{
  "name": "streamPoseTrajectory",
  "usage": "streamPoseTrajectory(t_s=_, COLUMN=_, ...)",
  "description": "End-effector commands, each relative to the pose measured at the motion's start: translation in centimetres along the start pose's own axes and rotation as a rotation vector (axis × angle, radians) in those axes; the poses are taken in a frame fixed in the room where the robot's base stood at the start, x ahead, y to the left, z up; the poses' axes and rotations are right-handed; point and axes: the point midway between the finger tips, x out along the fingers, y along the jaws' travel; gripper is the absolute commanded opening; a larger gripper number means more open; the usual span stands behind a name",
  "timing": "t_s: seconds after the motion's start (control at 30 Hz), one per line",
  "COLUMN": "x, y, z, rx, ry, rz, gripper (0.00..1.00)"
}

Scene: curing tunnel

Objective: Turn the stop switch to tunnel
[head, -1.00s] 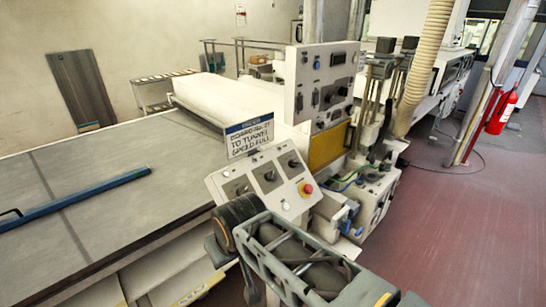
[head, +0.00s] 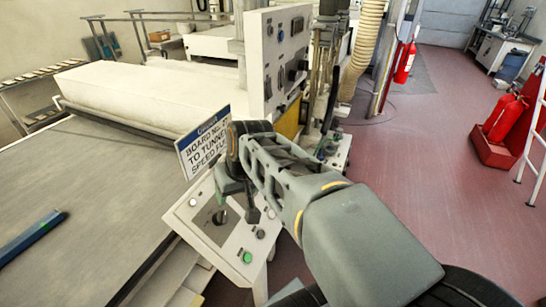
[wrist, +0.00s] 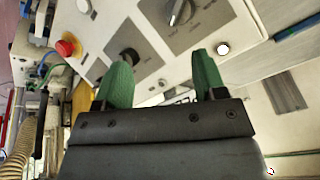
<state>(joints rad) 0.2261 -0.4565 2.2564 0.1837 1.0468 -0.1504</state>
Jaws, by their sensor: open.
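The sloped control panel (head: 202,226) stands at the near end of the table. In the wrist view it carries a grey-handled rotary switch (wrist: 181,12), a black rotary switch (wrist: 129,58) and a red button (wrist: 67,47). The labels are too small to read, so I cannot tell which is the stop switch. A sign (head: 205,146) behind the panel reads "board", "to tunnel" and "speed full". My gripper (wrist: 162,74) is open and empty, its green fingers over the panel in the wrist view. The left finger lies just below the black switch; contact cannot be told. My arm hides part of the panel in the head view.
A taller white cabinet (head: 262,70) with switches stands behind the panel. The long grey table (head: 90,190) lies left, with a blue bar (head: 30,240) on it. Red floor (head: 440,150) is open at right, with a red extinguisher (head: 505,118) there.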

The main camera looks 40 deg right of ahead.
Motion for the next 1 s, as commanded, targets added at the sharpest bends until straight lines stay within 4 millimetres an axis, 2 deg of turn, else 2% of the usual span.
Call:
streamPoseTrajectory(t_s=0.03, x=0.6, y=1.9, z=-1.8, rx=0.063, ry=-0.025, rz=-0.032, gripper=0.64)
streamPoseTrajectory(t_s=0.1, x=0.6, y=4.5, z=-4.2, rx=0.128, ry=-0.043, rz=-0.096, gripper=0.64)
streamPoseTrajectory(t_s=0.23, x=0.6, y=10.2, z=-7.9, rx=0.223, ry=-0.031, rz=-0.222, gripper=0.64)
streamPoseTrajectory(t_s=0.4, x=0.2, y=17.6, z=-10.2, rx=0.294, ry=0.037, rz=-0.353, gripper=0.64)
streamPoseTrajectory(t_s=0.53, x=-0.2, y=21.7, z=-10.7, rx=0.316, ry=0.093, rz=-0.416, gripper=0.64)
streamPoseTrajectory(t_s=0.6, x=-0.3, y=23.1, z=-10.8, rx=0.320, ry=0.114, rz=-0.437, gripper=0.64)
streamPoseTrajectory(t_s=0.7, x=0.0, y=24.0, z=-11.0, rx=0.321, ry=0.132, rz=-0.455, gripper=0.64)
streamPoseTrajectory(t_s=0.87, x=1.8, y=23.2, z=-11.5, rx=0.319, ry=0.137, rz=-0.462, gripper=0.64)
streamPoseTrajectory(t_s=1.0, x=4.2, y=22.1, z=-12.0, rx=0.320, ry=0.134, rz=-0.461, gripper=0.64)
